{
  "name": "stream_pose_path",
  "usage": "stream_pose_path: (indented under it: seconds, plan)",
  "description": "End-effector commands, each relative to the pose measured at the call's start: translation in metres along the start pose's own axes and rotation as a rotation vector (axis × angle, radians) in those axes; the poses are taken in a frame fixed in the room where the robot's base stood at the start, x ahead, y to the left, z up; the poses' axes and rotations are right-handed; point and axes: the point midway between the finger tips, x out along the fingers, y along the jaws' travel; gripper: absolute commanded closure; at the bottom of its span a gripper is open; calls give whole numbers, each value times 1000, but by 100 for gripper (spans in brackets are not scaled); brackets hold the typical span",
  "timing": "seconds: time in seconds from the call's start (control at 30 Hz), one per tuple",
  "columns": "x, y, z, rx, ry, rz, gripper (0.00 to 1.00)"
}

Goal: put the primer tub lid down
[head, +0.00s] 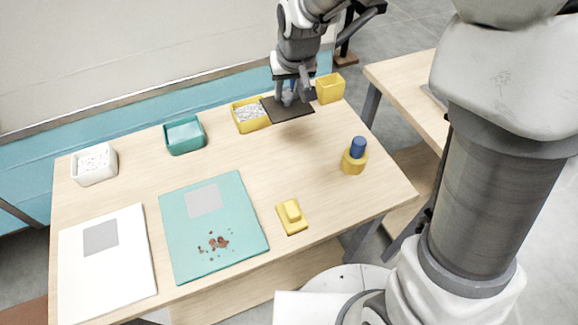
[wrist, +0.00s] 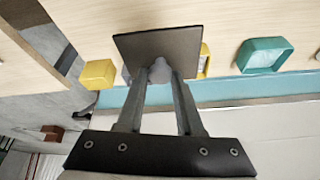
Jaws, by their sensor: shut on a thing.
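My gripper (head: 288,97) is at the far side of the table, shut on the grey knob of a dark, flat square lid. The lid (head: 290,110) is held roughly level, above or beside the right part of a yellow tub (head: 236,118) with white bits in it. In the wrist view the lid (wrist: 160,42) lies beyond my fingertips (wrist: 160,74) and hides most of the yellow tub (wrist: 205,62). I cannot tell the exact height of the lid over the table.
A yellow box (head: 330,90) stands just right of the lid. A teal tub (head: 184,136) and a white tub (head: 94,165) stand to the left. A yellow holder (head: 354,163), yellow block (head: 292,217), teal board (head: 180,240) and white board (head: 110,275) lie nearer. The table's middle is clear.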

Motion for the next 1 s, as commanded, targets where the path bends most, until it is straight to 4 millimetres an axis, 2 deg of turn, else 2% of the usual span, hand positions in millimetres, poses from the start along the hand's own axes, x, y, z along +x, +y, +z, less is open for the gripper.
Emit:
stream_pose_path:
  seconds: [0.03, 0.4, 0.7, 1.0]
  plan:
    - [7, 0, 8, 0, 2, 0, 100]
    - [13, -5, 47, -5, 8, 16, 100]
    - [13, -5, 63, -10, 12, 33, 100]
    - [53, -4, 80, -11, 10, 34, 100]
